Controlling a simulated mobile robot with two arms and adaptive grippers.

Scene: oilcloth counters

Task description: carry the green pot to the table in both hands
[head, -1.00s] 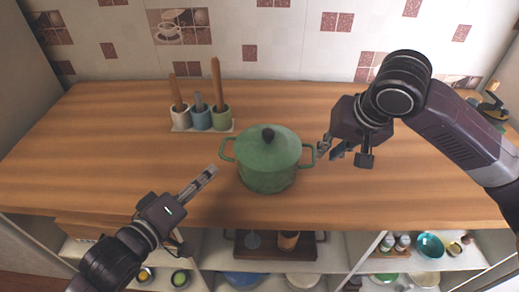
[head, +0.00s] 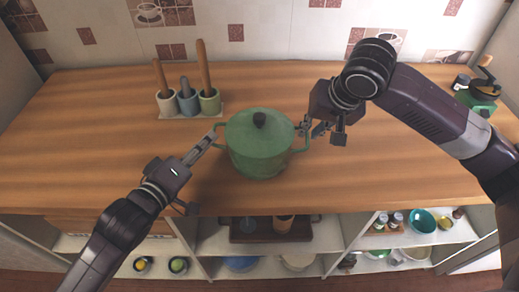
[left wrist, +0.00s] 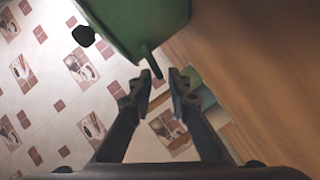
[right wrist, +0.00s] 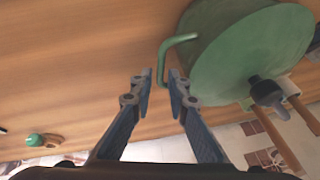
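The green pot (head: 258,152) with its lid and black knob stands upright on the wooden counter (head: 90,140). My left gripper (head: 212,137) is at the pot's left handle, its fingers pointing at it. My right gripper (head: 307,127) is beside the pot's right handle. Neither gripper is closed on a handle.
A holder with several cups and wooden utensils (head: 207,104) stands behind the pot. A green grinder-like object (head: 483,92) sits at the far right. Shelves below hold a brown tray (head: 270,236) and a teal bowl (head: 423,220). The counter's left side is clear.

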